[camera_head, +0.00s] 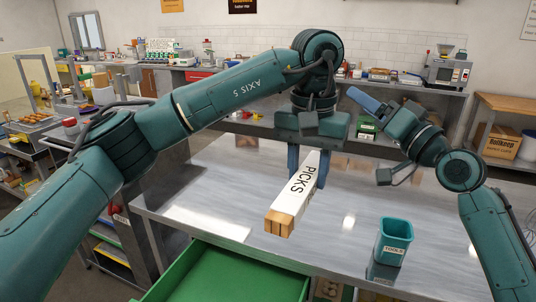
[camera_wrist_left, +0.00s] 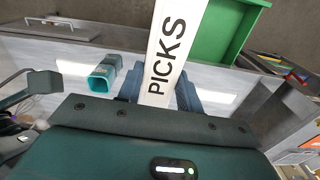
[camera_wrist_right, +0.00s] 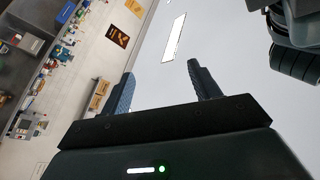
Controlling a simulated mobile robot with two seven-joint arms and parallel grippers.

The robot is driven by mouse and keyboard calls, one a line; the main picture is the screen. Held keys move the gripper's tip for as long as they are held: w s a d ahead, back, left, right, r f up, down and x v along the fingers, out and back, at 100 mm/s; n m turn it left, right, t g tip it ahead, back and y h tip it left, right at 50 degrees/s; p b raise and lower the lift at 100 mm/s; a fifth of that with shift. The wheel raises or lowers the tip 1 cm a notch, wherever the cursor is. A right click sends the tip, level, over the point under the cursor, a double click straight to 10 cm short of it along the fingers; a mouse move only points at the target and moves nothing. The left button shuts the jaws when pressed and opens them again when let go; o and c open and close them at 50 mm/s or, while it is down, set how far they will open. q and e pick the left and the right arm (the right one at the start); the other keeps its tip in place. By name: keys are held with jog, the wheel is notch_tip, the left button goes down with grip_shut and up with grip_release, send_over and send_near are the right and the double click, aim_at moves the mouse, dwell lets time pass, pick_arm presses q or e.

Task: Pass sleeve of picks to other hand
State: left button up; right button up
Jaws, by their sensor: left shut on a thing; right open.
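The sleeve of picks (camera_head: 295,195) is a long white box lettered PICKS, with bare wooden ends showing at its near end. My left gripper (camera_head: 306,172) is shut on the sleeve near its far end and holds it above the steel table. In the left wrist view the sleeve (camera_wrist_left: 172,50) runs up between the two blue fingers (camera_wrist_left: 160,98). My right gripper (camera_head: 366,115) is to the right, apart from the sleeve. In the right wrist view its fingers (camera_wrist_right: 160,85) are spread, with nothing between them.
A teal tub labelled TOOLS (camera_head: 394,240) stands on the steel table (camera_head: 210,190) at the right. A green drawer (camera_head: 225,275) is open at the front edge. Back counters hold many items. The table's left part is clear.

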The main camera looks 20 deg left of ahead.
jog(key=s+a+r+n+g+y, duration=0.1)
jog(key=s+a+r+g, duration=0.15)
jog(key=r, duration=0.45)
jog(key=s+a+r+n+g+y, duration=0.2)
jog(key=s+r, duration=0.1)
jog(key=r, duration=0.4)
jog(key=s+a+r+n+g+y, duration=0.1)
jog(key=s+a+r+g, duration=0.15)
jog(key=r, duration=0.45)
jog(key=s+a+f+g+h, duration=0.2)
jog(key=s+a+g+h, duration=0.3)
jog(key=s+a, duration=0.55)
jog(key=m+t+h, duration=0.3)
jog(key=m+h, duration=0.6)
jog(key=h, duration=0.6)
send_near(283, 217)
jog(key=x, duration=1)
